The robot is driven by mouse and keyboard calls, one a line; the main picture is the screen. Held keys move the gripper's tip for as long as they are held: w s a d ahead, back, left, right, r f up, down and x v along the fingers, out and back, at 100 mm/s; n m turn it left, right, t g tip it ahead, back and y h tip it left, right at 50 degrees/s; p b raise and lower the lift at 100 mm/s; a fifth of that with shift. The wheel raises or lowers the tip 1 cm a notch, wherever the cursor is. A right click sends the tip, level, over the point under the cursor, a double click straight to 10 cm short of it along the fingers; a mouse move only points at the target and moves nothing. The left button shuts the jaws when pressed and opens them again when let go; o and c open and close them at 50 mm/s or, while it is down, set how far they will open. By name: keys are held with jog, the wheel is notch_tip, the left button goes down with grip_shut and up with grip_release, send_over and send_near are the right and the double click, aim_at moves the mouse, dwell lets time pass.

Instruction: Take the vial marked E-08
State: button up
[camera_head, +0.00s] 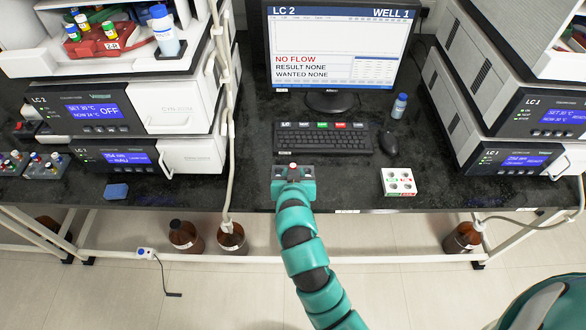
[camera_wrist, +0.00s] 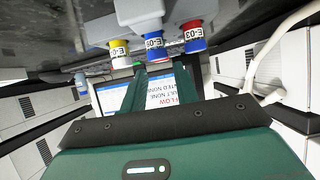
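My gripper (camera_head: 293,172) is over the front of the bench, below the keyboard in the head view. In the wrist view its two green fingers (camera_wrist: 158,72) stand apart, with the screen showing between them. Three labelled vials hang into the top of that view: one with a yellow band (camera_wrist: 119,45), a blue one (camera_wrist: 154,44) in line with the gap between the fingers, and one with a red band (camera_wrist: 190,26). Their labels start with E-0; the last digits are too small to read surely. In the head view a small red-topped item (camera_head: 293,165) shows at the fingertips.
A white rack (camera_head: 386,190) stands on the bench right of my gripper. A keyboard (camera_head: 322,138), mouse (camera_head: 389,143) and monitor (camera_head: 338,10) are behind. A vial rack (camera_head: 45,172) is at far left, a red rack (camera_head: 95,47) above it. Instruments flank both sides.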

jog(key=shift+p+x, duration=0.75)
jog(key=shift+x, duration=1.5)
jog(key=shift+a+f, duration=0.1)
jog(key=shift+f, duration=0.05)
jog(key=c, duration=0.5)
